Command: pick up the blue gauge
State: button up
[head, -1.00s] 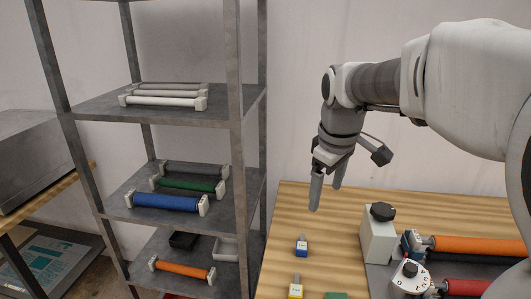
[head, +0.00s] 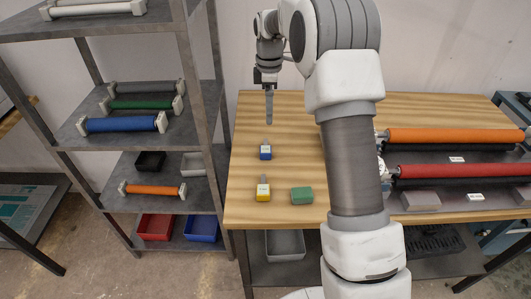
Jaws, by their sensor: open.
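The blue gauge (head: 265,152) is a small blue block with a pale label and a grey tip. It stands on the wooden table (head: 290,125) near its left side. My gripper (head: 269,122) is above the table, just above the blue gauge in the picture, pointing down. It is apart from the gauge and empty. It is seen edge-on, with one finger hiding the other.
A yellow gauge (head: 263,192) and a green block (head: 301,195) stand nearer the table's front edge. My arm covers part of the roller machine, with orange (head: 450,135) and red (head: 455,170) rollers. A metal shelf (head: 200,100) with rollers and bins stands at left.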

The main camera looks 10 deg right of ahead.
send_over(266, 149)
jog(key=f, duration=0.9)
jog(key=shift+w+d+f, duration=0.1)
jog(key=shift+d+f, duration=0.15)
jog(key=shift+d, duration=0.15)
jog(key=f, duration=0.2)
jog(key=a+f, duration=0.1)
jog(key=f, duration=0.1)
jog(key=shift+f+b, duration=0.25)
jog(key=shift+b, duration=0.05)
jog(key=shift+f, duration=0.45)
grip_shut()
